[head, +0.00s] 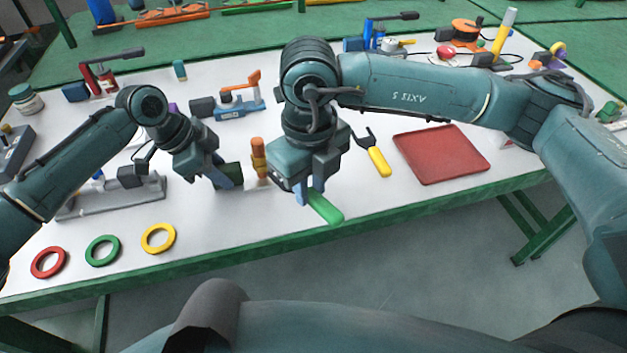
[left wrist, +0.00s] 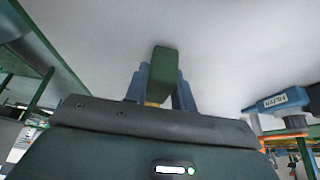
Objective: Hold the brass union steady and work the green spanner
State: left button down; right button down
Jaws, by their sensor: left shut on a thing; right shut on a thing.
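My left gripper (head: 223,178) is shut on a dark green block (head: 234,172) above the table. In the left wrist view the green block (left wrist: 163,72) stands between the blue fingers, with a small yellow, brass-like patch (left wrist: 152,104) at its base. I cannot tell whether that patch is the brass union; no union shows clearly elsewhere. My right gripper (head: 309,195) is shut on the green spanner (head: 326,209), near the table's front edge. The spanner's green handle sticks out toward the front right; its head is hidden by the gripper.
An orange-handled tool (head: 258,160) stands between my grippers. A yellow-handled spanner (head: 378,161) and a red tray (head: 441,154) lie to the right. Red (head: 48,262), green (head: 103,250) and yellow (head: 158,238) rings lie front left. A blue-and-orange device (head: 240,105) stands behind.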

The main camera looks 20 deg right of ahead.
jog(key=shift+w+a+f, duration=0.3)
jog(key=shift+w+f, duration=0.3)
jog(key=shift+w+a+f, duration=0.25)
jog(key=shift+w+f, duration=0.3)
jog(key=shift+w+a, duration=0.35)
jog(key=shift+w, duration=0.4)
jog(key=shift+w+a, duration=0.3)
jog(key=shift+w, duration=0.4)
jog(key=shift+w+a, duration=0.35)
jog(key=shift+w, duration=0.4)
jog(key=shift+n, duration=0.4)
jog(key=shift+s+d, duration=0.4)
jog(key=shift+s, duration=0.45)
jog(key=shift+s+d, duration=0.4)
jog(key=shift+s, duration=0.4)
jog(key=shift+s+d, duration=0.4)
jog(key=shift+s, duration=0.45)
jog(key=shift+r, duration=0.15)
jog(key=shift+r, duration=2.4)
